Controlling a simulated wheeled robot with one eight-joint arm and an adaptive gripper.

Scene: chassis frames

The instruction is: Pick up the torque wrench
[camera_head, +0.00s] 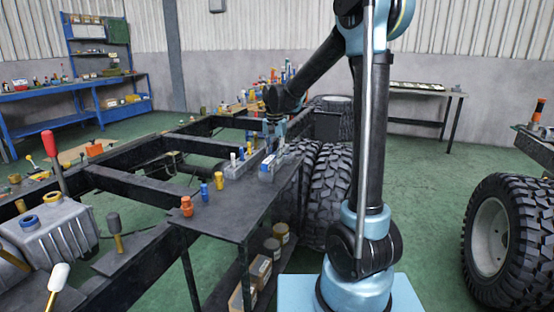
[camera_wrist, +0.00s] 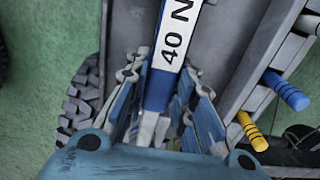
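The torque wrench (camera_wrist: 172,40) shows in the wrist view as a blue handle with a white label reading "40 N", running from the top edge down between my fingers. In the head view its blue and white part (camera_head: 267,163) lies at the far end of the dark bench shelf. My gripper (camera_wrist: 165,75) points down over it, one finger on each side of the handle, with narrow gaps showing. It looks open. In the head view my gripper (camera_head: 275,135) is small and partly merges with the tools behind it. The wrench's far end is out of the wrist view.
A grey rack (camera_head: 238,166) with blue and yellow handled tools stands close beside the wrench.

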